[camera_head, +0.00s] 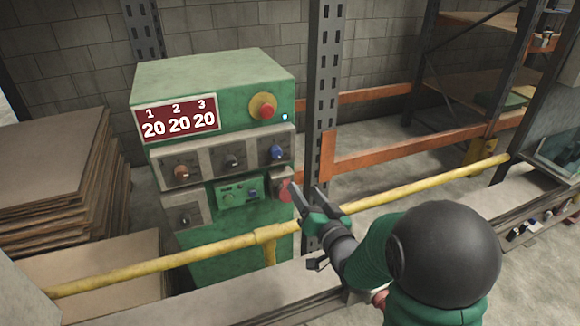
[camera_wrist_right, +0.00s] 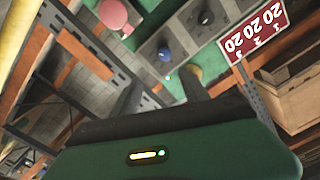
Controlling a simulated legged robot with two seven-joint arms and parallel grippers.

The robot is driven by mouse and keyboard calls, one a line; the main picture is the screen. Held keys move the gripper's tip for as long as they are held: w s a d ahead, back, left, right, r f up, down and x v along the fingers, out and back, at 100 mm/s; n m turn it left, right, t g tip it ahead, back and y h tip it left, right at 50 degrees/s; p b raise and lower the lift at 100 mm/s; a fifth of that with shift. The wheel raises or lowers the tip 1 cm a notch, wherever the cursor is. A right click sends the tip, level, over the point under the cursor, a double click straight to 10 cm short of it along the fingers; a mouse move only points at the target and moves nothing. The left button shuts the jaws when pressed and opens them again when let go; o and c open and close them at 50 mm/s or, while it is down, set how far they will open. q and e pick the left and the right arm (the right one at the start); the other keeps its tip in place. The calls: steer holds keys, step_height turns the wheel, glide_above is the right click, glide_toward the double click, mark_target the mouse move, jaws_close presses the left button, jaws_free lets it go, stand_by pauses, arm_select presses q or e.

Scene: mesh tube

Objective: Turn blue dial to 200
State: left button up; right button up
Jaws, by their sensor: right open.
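The blue dial (camera_head: 277,152) is on the right panel of the upper dial row on the green control box (camera_head: 215,75). It also shows in the right wrist view (camera_wrist_right: 165,52), beyond my fingers. A red display (camera_head: 177,118) reads 20 under each of 1, 2 and 3. My right gripper (camera_head: 308,197) is open and empty, in front of the box, below and right of the blue dial and apart from it. In the right wrist view its two fingers (camera_wrist_right: 163,92) point toward the box. My left gripper is not in view.
A yellow rail (camera_head: 390,200) runs across in front of the box. A dark metal post (camera_head: 322,90) stands right of it. A red button (camera_head: 286,190) is close to my right fingers. An orange dial (camera_head: 182,173) and a black dial (camera_head: 232,161) share the blue dial's row.

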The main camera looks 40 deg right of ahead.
steer(key=n+p, duration=0.2)
steer(key=n, duration=0.2)
steer(key=n+p, duration=0.1)
glide_toward(278, 155)
steer(key=shift+y, duration=0.4)
steer(key=w, duration=0.3)
steer(key=w+d, duration=0.1)
steer(key=w, duration=0.2)
steer(key=w+d, duration=0.1)
steer(key=w, duration=0.2)
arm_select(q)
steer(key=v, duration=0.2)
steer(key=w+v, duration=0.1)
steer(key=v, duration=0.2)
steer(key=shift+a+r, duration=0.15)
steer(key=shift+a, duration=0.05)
arm_select(e)
steer(key=shift+s, duration=0.1)
